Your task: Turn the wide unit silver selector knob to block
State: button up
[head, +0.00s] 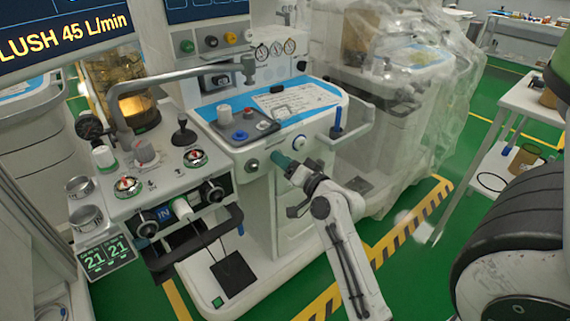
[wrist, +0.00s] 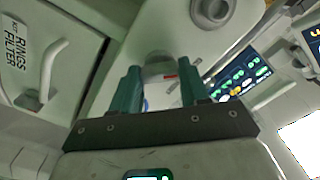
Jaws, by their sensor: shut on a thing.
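The wide unit (head: 215,150) is the white cart with a blue top panel. My gripper (head: 282,160) has teal fingers and is at the unit's front face, below the blue-topped deck. In the wrist view my gripper (wrist: 160,85) has one finger on each side of a pale silver-grey knob (wrist: 158,68), the silver selector knob, and is shut on it. A small red mark shows on the white panel beside the knob. The fingers hide most of the knob in the head view. I cannot read which setting it points to.
A plastic-covered cart (head: 385,110) stands close on the right. Green floor is free in front.

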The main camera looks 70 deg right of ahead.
jog(key=shift+f, duration=0.1)
jog(key=o, duration=1.1)
jog(key=shift+c, duration=0.2)
jog(key=v, duration=1.1)
jog(key=shift+w, duration=0.1)
